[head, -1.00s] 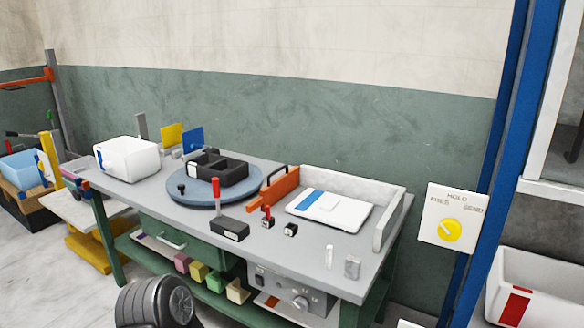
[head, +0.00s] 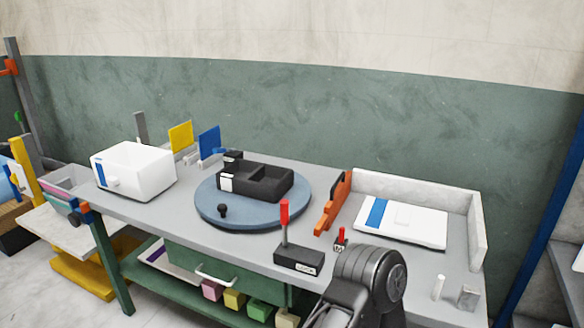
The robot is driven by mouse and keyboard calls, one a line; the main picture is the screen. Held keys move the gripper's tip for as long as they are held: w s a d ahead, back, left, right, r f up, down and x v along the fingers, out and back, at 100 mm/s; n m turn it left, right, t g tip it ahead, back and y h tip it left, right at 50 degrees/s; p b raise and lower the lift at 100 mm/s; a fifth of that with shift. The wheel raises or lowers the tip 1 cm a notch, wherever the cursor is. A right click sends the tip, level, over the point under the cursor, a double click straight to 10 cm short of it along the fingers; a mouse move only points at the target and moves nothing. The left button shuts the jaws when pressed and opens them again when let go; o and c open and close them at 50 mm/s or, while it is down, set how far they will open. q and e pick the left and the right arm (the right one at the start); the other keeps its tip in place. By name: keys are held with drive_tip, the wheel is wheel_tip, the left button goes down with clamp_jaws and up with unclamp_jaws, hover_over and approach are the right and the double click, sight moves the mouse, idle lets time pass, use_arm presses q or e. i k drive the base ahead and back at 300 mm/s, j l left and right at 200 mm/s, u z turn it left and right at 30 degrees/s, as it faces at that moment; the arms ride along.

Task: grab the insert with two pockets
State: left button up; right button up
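A black insert (head: 270,186) lies on a round blue-grey turntable (head: 215,211) on the workbench. It has raised walls around what look like two open pockets, with a white label on its left end. A smaller black block (head: 233,157) is at its back left corner. A dark grey part of my own arm shows at the bottom, right of the middle, in front of the bench edge. Neither gripper is in view, and nothing touches the insert.
A white box (head: 135,171) stands left of the turntable, with yellow (head: 181,137) and blue (head: 209,141) plates behind. A black block with a red lever (head: 298,257) stands in front. An orange bracket (head: 333,203) and a white, blue-striped panel (head: 402,221) are to the right.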

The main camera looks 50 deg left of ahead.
sight(255, 179)
drive_tip(key=k+j, duration=0.1)
drive_tip(key=j, duration=0.3)
drive_tip(key=k+j, duration=0.15)
drive_tip(key=j, duration=0.25)
drive_tip(key=k+j+z, duration=0.1)
drive_tip(key=j, duration=0.3)
drive_tip(key=k+j, duration=0.1)
drive_tip(key=j, duration=0.3)
drive_tip(key=k+j+z, duration=0.1)
drive_tip(key=j, duration=0.3)
drive_tip(key=k+j, duration=0.2)
drive_tip(key=j, duration=0.2)
drive_tip(key=k+j, duration=0.15)
drive_tip(key=j, duration=0.2)
drive_tip(key=z, duration=0.05)
